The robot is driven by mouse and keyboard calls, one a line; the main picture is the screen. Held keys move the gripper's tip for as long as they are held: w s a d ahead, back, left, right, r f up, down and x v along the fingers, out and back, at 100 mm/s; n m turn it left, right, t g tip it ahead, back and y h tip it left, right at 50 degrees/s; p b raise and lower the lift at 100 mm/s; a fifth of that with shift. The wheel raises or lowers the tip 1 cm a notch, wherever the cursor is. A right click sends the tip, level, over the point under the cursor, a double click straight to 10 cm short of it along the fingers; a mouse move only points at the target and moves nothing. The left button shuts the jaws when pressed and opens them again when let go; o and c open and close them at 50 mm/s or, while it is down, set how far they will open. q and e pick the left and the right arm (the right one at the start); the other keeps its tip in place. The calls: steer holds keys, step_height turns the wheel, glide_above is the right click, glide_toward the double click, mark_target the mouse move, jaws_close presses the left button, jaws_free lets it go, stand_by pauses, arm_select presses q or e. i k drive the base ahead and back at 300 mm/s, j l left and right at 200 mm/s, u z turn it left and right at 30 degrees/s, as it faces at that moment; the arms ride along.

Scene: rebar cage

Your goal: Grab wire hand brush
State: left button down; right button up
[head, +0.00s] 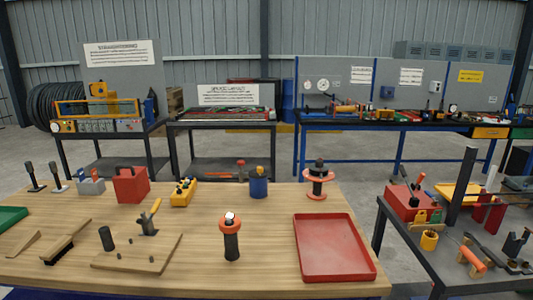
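The wire hand brush (66,241) appears to be the long wooden-handled piece with dark bristles below it. It lies at a slant on the front left of the wooden table (270,270). A smaller wooden wedge-like piece (22,244) lies to its left, and a wooden board (150,263) with a dark cylinder and a yellow-handled tool lies to its right. Neither of my grippers shows in the head view.
A red tray (335,247) is at the table's right, with an orange-and-black tool (231,237) standing left of it. A red box (131,185) and a blue cup (259,186) stand farther back. A dark side table (470,260) holds several tools.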

mark_target(58, 250)
steer(key=u, duration=1.4)
steer(key=i+j, duration=0.4)
steer(key=i, duration=0.15)
steer(key=i+j+z, duration=0.1)
steer(key=i+j, duration=0.35)
steer(key=i, duration=0.15)
steer(key=z, duration=1.15)
